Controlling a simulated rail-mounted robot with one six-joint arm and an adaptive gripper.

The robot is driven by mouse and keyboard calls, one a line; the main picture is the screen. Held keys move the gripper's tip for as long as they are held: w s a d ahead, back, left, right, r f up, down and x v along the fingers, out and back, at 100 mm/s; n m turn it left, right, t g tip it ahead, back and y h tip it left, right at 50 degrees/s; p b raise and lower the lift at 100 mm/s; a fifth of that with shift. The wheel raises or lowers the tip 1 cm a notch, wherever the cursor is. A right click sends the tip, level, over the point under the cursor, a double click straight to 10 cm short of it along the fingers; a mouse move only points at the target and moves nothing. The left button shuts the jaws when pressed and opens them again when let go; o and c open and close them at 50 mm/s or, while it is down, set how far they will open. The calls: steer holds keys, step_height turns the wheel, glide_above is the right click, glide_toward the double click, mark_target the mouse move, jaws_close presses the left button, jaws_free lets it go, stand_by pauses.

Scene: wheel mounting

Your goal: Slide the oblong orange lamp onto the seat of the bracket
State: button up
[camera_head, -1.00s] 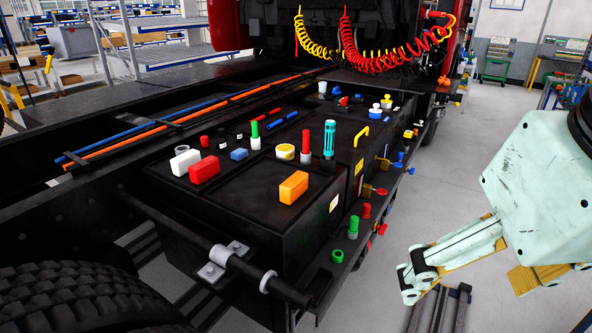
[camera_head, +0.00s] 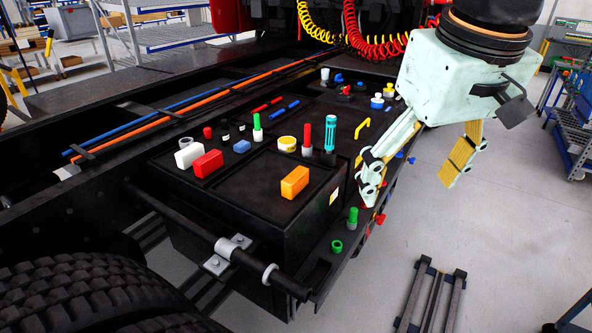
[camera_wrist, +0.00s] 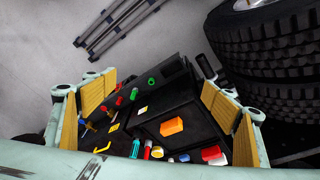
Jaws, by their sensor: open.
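The oblong orange lamp (camera_head: 294,182) lies on the dark top of the box on the truck frame, near its front right corner. It also shows in the wrist view (camera_wrist: 172,126), between the finger pairs and apart from them. My gripper (camera_head: 412,180) is open and empty, in the air to the right of the box. A dark bar with light grey clamps (camera_head: 232,243) runs along the near side of the box. I cannot tell for sure which part is the bracket's seat.
A red block (camera_head: 207,164) and a white block (camera_head: 188,154) lie left of the lamp. A red-topped post (camera_head: 307,138) and a teal cylinder (camera_head: 330,134) stand behind it. A tyre (camera_head: 75,295) is at the lower left. Open floor lies right of the box.

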steer(key=w+a+r+n+p, duration=0.2)
steer(key=w+a+p, duration=0.15)
steer(key=w, duration=0.75)
steer(key=n+g+p, duration=0.3)
steer(key=n+p, duration=0.3)
steer(key=p, duration=0.8)
glide_above(296, 174)
step_height(296, 174, down, 14)
steer(key=shift+r, duration=0.15)
steer(key=shift+f+p, duration=0.35)
steer(key=shift+f, duration=3.95)
